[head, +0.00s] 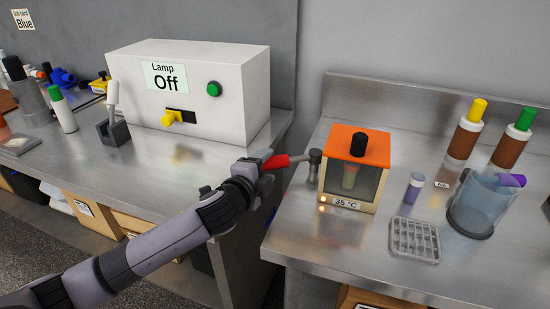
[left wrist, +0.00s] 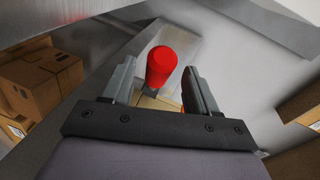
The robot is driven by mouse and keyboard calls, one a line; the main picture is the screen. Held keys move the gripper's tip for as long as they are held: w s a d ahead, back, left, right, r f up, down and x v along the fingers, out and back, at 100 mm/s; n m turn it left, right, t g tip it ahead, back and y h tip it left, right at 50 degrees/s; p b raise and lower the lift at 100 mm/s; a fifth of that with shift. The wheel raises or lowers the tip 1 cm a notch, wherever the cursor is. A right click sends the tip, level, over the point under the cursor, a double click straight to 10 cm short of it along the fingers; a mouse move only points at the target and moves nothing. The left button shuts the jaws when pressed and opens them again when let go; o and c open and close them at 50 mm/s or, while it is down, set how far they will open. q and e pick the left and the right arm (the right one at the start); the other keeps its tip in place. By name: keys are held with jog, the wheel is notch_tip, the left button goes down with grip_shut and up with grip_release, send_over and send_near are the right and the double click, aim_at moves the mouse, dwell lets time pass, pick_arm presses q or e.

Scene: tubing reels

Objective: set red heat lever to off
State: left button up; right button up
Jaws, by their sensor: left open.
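The red heat lever (head: 281,160) sticks out roughly level to the left from a grey pivot (head: 314,162) on the left side of a small heater box (head: 352,205). The box has an orange top, a display reading 35 °C and a small orange light. My left gripper (head: 265,166) is at the lever's free end. In the left wrist view the red lever handle (left wrist: 161,68) shows end-on between the two fingers (left wrist: 158,80), which are apart with gaps on both sides. My right gripper is out of view.
A white lamp box (head: 200,60) reading Off, with a yellow lever (head: 172,118), stands on the left bench. A gap separates the two benches below my left arm. A grey rack (head: 415,240) and a blue-tinted beaker (head: 485,205) stand right of the heater.

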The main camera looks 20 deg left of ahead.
aim_at(274, 160)
pick_arm(q)
jog(key=shift+x, duration=2.6)
